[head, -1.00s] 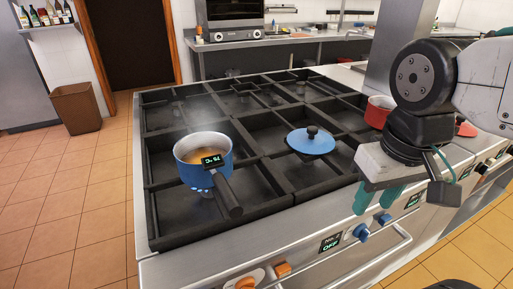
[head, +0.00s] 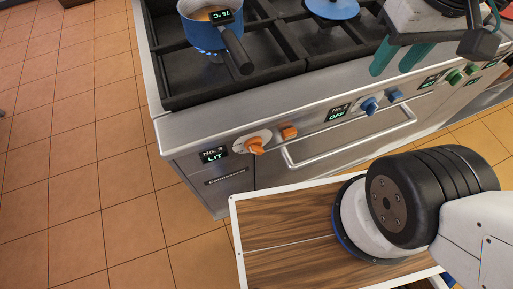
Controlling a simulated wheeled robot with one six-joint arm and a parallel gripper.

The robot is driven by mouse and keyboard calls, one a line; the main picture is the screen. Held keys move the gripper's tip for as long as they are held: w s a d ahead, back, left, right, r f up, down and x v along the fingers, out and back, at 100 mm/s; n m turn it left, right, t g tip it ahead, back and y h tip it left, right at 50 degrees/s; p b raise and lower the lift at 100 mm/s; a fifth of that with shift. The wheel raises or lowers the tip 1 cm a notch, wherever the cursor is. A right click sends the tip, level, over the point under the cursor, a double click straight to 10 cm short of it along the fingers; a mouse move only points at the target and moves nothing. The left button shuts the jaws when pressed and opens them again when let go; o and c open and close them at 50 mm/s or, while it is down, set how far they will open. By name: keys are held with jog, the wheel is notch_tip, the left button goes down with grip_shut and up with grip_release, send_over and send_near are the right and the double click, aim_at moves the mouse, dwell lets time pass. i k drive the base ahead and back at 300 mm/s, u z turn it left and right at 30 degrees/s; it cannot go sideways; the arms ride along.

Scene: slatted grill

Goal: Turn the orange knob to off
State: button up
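The orange knob (head: 254,146) is on the stove's front panel, at the left end, on a pale round plate. The display (head: 213,156) beside it reads "No. 3 LIT". A smaller orange square button (head: 289,132) sits just right of the knob. My gripper (head: 396,58) is at the upper right, in front of and above the panel, well right of the orange knob. Its two teal fingers are apart with nothing seen between them. Its upper part is cut by the frame edge.
A blue pot (head: 205,33) stands on the left burner, its black handle (head: 236,51) reaching toward the front edge. A blue lid (head: 331,9) lies on the grate. A blue knob (head: 369,106) has a display reading OFF. A handle bar (head: 350,143) sticks out below. Floor at left is clear.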

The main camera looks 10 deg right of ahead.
aim_at(252, 145)
jog(key=u, duration=2.75)
jog(key=k, duration=1.2)
jog(key=z, duration=1.7)
